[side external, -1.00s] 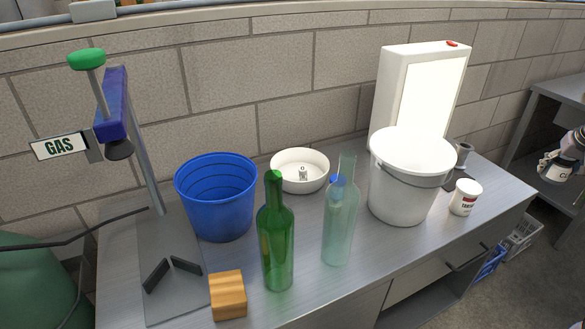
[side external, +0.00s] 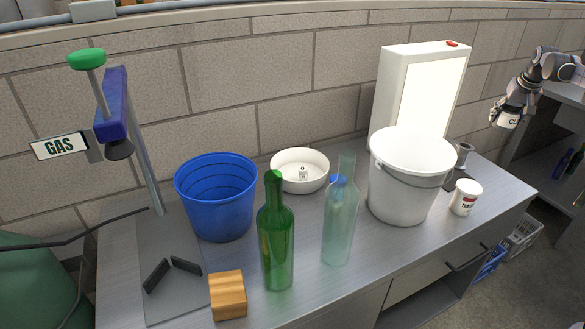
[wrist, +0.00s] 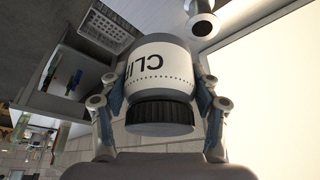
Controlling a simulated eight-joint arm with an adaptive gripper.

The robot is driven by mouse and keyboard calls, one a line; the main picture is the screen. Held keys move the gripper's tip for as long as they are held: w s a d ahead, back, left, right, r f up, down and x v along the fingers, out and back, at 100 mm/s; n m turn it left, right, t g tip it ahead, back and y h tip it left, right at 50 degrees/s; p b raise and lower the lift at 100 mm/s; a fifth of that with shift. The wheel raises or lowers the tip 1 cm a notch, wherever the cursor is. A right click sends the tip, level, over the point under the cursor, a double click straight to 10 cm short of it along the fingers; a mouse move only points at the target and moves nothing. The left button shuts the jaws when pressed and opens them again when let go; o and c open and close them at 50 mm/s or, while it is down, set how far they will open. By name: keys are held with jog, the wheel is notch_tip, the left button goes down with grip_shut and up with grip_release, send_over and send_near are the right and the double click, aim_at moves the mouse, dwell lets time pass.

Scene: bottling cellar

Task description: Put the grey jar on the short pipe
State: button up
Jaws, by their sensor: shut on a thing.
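The short pipe (side external: 464,151) is a grey upright tube at the table's back right, behind the white bucket. It also shows in the wrist view (wrist: 202,22), apart from the jar. The jar is in the air, to the right of and higher than the pipe in the side view.
The white bucket (side external: 404,192), white tub (side external: 466,198) and lit panel (side external: 428,92) stand near the pipe. Further left are a clear bottle (side external: 340,225), green bottle (side external: 276,245), white bowl (side external: 316,182), blue bucket (side external: 218,215) and wooden block (side external: 228,296).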

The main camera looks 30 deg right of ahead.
jog(key=w+a+f, duration=0.1)
jog(key=w, duration=0.1)
jog(key=w+a+f, duration=0.1)
jog(key=w+f, duration=0.1)
jog(key=w, duration=0.1)
jog(key=w+a+f, duration=0.1)
jog(key=w+f, duration=0.1)
jog(key=w, duration=0.1)
jog(key=shift+w+a+f, duration=0.1)
jog(key=shift+w+f, duration=0.05)
jog(key=shift+f, duration=2.05)
jog(key=shift+f, duration=0.45)
jog(key=o, duration=1.4)
jog(key=shift+c, duration=0.2)
jog(key=shift+r, duration=0.15)
